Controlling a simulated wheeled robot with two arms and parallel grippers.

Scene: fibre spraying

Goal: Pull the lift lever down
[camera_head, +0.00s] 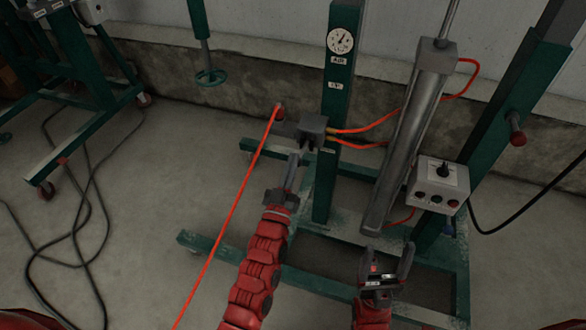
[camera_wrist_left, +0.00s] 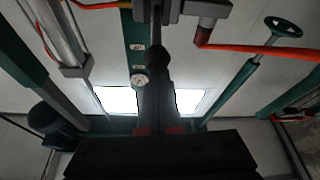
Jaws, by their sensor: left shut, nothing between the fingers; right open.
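The lift lever shows in the left wrist view as a dark rod with a round knob (camera_wrist_left: 157,57), hanging below a grey valve block (camera_wrist_left: 198,7). In the head view the valve block (camera_head: 312,130) sits on the green post, and the lever is hard to make out behind my left gripper (camera_head: 297,157). My left gripper is shut and empty, its fingertips (camera_wrist_left: 156,82) close to the knob; I cannot tell whether they touch it. My right gripper (camera_head: 389,254) is open and empty, low in front of the grey cylinder.
An orange hose (camera_head: 235,200) runs from the valve side to the lower left. A grey cylinder (camera_head: 410,140) and a button box (camera_head: 438,186) stand to the right. A pressure gauge (camera_head: 340,41) is above the valve. Black cables (camera_head: 85,215) lie on the left floor.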

